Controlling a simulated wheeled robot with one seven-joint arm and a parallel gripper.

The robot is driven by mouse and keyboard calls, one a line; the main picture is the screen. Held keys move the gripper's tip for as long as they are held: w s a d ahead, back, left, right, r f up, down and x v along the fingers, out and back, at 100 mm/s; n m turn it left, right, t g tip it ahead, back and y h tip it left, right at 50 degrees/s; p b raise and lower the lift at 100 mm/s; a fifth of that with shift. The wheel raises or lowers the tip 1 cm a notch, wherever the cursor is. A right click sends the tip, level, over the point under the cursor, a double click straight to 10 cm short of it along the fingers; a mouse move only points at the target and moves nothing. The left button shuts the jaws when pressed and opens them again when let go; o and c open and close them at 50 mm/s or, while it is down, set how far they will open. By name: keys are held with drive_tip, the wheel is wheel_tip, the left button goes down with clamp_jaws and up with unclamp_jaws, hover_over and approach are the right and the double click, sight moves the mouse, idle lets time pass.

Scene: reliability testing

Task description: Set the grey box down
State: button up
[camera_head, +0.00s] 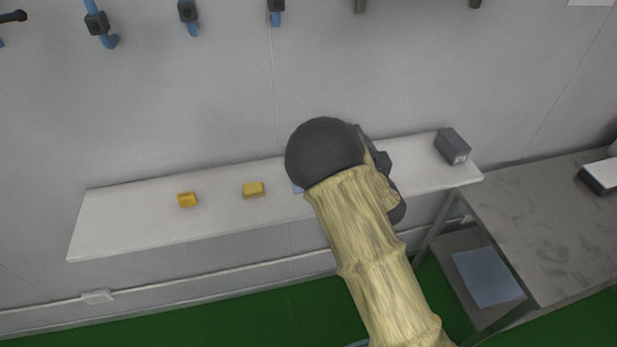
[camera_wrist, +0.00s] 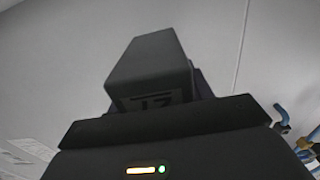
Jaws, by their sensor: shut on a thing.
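A grey box (camera_wrist: 150,70) with a dark-printed label on its near face fills the middle of the wrist view, with the wall behind it. My gripper (camera_wrist: 165,112) is shut on it; the fingers are mostly hidden behind the dark gripper body. In the head view my arm hides the gripper's fingers and the held box. A white shelf (camera_head: 130,218) runs along the wall beneath my arm. A grey box with a small label (camera_head: 452,146) shows at the shelf's right end, with a visible gap between it and my arm.
Two yellow blocks (camera_head: 187,200) (camera_head: 253,189) lie on the shelf left of my arm. A small bluish thing (camera_head: 298,188) is partly hidden beside it. A grey table (camera_head: 545,225) stands at right. Blue hooks (camera_head: 189,14) hang on the wall. The shelf's left end is bare.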

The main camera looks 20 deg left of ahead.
drive_tip(key=shift+w+a+f+p, duration=0.1)
drive_tip(key=shift+f+p, duration=0.15)
drive_tip(key=shift+f, duration=1.1)
drive_tip(key=shift+a+f+p, duration=0.1)
drive_tip(key=shift+f+p, duration=0.15)
drive_tip(key=shift+f, duration=1.1)
drive_tip(key=shift+f, duration=0.15)
drive_tip(key=shift+w+f+p, duration=0.1)
drive_tip(key=shift+f+p, duration=0.35)
drive_tip(key=shift+f, duration=1.5)
drive_tip(key=shift+d, duration=0.1)
drive_tip(key=shift+d+f, duration=0.1)
drive_tip(key=shift+f, duration=0.05)
drive_tip(key=o, duration=1.3)
drive_tip(key=shift+a, duration=0.25)
